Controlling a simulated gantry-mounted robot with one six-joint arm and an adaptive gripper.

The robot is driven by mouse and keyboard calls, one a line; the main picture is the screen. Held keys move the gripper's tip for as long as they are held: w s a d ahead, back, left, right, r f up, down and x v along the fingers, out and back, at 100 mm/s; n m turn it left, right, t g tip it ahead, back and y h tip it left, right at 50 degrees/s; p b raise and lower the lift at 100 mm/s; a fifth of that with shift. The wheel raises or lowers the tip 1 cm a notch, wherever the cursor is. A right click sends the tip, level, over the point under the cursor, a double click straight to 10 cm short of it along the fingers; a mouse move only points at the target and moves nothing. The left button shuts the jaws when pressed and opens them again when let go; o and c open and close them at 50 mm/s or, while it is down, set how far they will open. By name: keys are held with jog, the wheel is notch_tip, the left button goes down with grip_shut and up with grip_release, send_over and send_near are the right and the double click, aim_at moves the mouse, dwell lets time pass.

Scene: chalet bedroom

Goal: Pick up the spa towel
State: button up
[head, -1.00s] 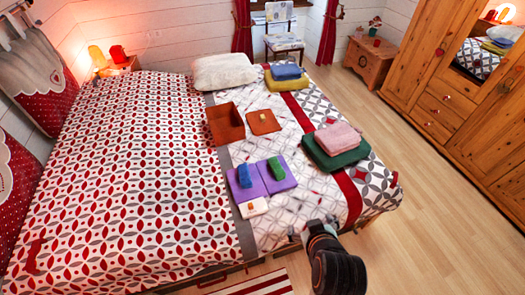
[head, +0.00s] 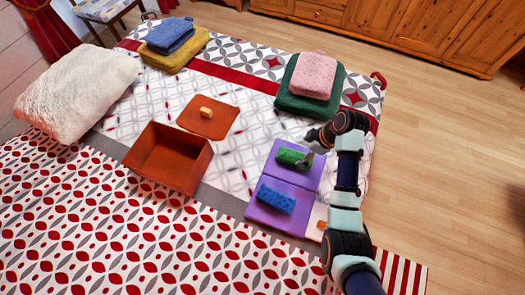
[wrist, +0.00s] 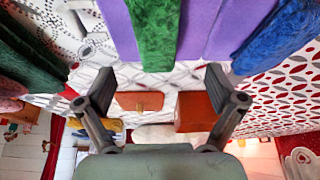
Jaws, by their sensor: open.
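Which towel is the spa towel is not clear from the pictures. A green rolled towel (head: 292,157) and a blue rolled towel (head: 276,199) lie on a purple double mat (head: 290,178). My gripper (head: 308,158) is at the green roll's right end in the head view; whether it touches the roll cannot be told. In the wrist view my gripper (wrist: 160,85) has its fingers wide apart with nothing between them. The green roll (wrist: 156,30) shows at the top middle there, beyond the fingers, and the blue roll (wrist: 275,38) at the upper right.
A pink folded towel (head: 313,74) rests on a dark green one (head: 308,101). A blue folded towel (head: 170,36) rests on a yellow one (head: 173,58). An open orange box (head: 168,158), its lid (head: 208,120) and a white pillow (head: 77,93) also lie on the bed.

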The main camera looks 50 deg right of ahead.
aim_at(297, 155)
jog(key=shift+s+d+f, duration=0.2)
jog(key=shift+s, duration=0.3)
jog(key=x, duration=0.2)
jog(key=b+x, duration=0.1)
jog(key=x, duration=0.2)
jog(key=b+x, duration=0.1)
jog(key=x, duration=0.1)
jog(key=shift+w+d+f, duration=0.15)
jog(key=shift+w+f, duration=0.1)
jog(key=shift+w, duration=0.15)
jog(key=shift+r, duration=0.1)
jog(key=c, duration=1.3)
notch_tip(297, 155, up, 20)
jog(key=p, duration=0.5)
jog(key=shift+p, duration=0.35)
